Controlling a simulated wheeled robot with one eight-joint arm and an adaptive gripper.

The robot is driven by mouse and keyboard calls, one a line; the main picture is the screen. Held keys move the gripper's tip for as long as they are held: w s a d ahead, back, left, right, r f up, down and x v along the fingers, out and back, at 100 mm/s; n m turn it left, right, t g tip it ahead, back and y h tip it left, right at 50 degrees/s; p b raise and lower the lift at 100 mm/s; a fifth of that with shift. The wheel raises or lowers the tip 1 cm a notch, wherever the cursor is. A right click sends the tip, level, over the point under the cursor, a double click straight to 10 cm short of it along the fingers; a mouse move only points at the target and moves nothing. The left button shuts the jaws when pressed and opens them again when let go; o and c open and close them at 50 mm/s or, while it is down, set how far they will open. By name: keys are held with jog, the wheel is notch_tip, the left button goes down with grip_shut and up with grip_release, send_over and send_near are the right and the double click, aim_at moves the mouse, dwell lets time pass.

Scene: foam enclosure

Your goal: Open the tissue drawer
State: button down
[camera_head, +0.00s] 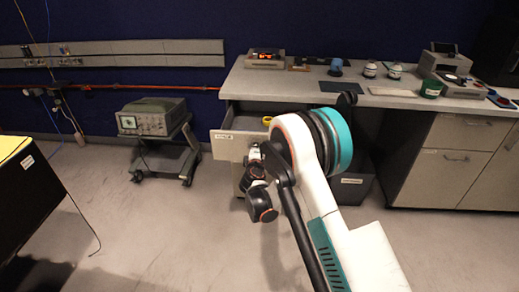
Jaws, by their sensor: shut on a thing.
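The tissue drawer (229,148) stands pulled out from under the left end of the counter. Its pale front carries a small white label that is too small to read. Part of its dark inside (244,117) shows above the front, with something yellow (267,120) at its right. My gripper (254,156) is at the right part of the drawer front, shut on what appears to be its handle. The handle and the fingertips are mostly hidden by my wrist and arm.
The counter (290,88) above holds instruments, cups and a green can (431,89). Closed cabinets (448,160) stand at right. A wheeled cart (168,155) with an oscilloscope (150,117) stands left of the drawer. The floor between is clear.

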jog(key=shift+s, duration=0.35)
jog(key=c, duration=2)
grip_release()
jog(key=v, duration=1.2)
jog(key=shift+d, duration=0.1)
